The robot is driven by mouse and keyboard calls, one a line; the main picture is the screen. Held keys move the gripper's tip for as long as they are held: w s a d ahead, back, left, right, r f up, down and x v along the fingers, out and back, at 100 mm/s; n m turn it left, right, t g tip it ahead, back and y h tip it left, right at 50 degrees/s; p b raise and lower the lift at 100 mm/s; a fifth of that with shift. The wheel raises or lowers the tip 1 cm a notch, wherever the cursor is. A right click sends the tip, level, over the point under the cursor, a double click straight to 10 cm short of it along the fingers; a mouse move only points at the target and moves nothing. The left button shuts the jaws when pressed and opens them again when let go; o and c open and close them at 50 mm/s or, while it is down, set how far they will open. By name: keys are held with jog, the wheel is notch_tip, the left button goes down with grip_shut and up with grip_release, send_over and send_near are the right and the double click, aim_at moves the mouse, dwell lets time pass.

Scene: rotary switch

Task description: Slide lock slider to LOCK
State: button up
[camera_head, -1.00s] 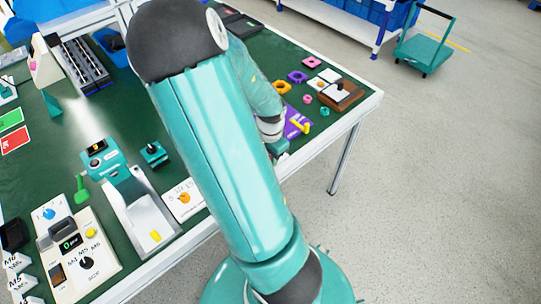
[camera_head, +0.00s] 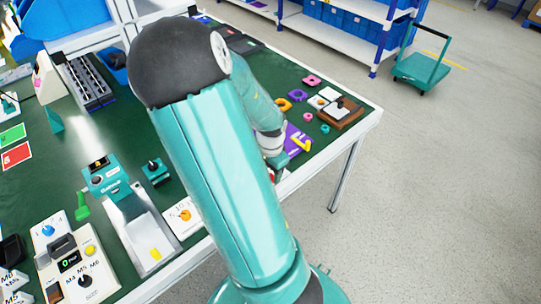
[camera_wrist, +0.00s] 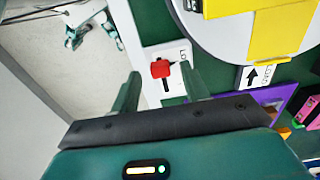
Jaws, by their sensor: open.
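In the wrist view, the lock slider is a small red block (camera_wrist: 161,69) on a white plate (camera_wrist: 172,92) with a dark slot running below it in the picture. Small lettering beside the slot is too blurred to read surely. My gripper (camera_wrist: 160,70) is open, with one dark green finger on the left of the red slider and one on the right. I see a gap to the left finger; contact on the right is unclear. In the head view my arm hides most of my gripper, near the table's front edge.
In the head view, a purple piece with a yellow part (camera_head: 299,141), rings and a brown wooden box (camera_head: 340,112) lie nearby. An orange-knob panel (camera_head: 184,216) is to the left.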

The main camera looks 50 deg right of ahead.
notch_tip(320, 180, up, 12)
dwell(0.4)
jog(key=shift+r, duration=0.1)
dwell(0.4)
jog(key=w+a+r+n+t, duration=0.1)
jog(key=w+a+r+n, duration=0.15)
jog(key=a+n, duration=0.35)
jog(key=w+a+r+n+t+y, duration=0.1)
jog(key=a+r+n, duration=0.25)
jog(key=a, duration=0.45)
jog(key=w+a+r+n+t, duration=0.2)
jog(key=a+r+n, duration=0.2)
jog(key=a, duration=0.4)
jog(key=s+a+r+n, duration=0.2)
jog(key=a+n, duration=0.1)
jog(key=a, duration=0.1)
jog(key=s+a+r+n+t+h, duration=0.1)
jog(key=s+a+r+n, duration=0.1)
jog(key=a+n, duration=0.2)
jog(key=shift+a+r+t, duration=0.25)
jog(key=shift+r+t, duration=0.05)
jog(key=shift+r, duration=0.05)
jog(key=shift+w, duration=0.1)
jog(key=shift+c, duration=0.3)
jog(key=shift+c, duration=0.7)
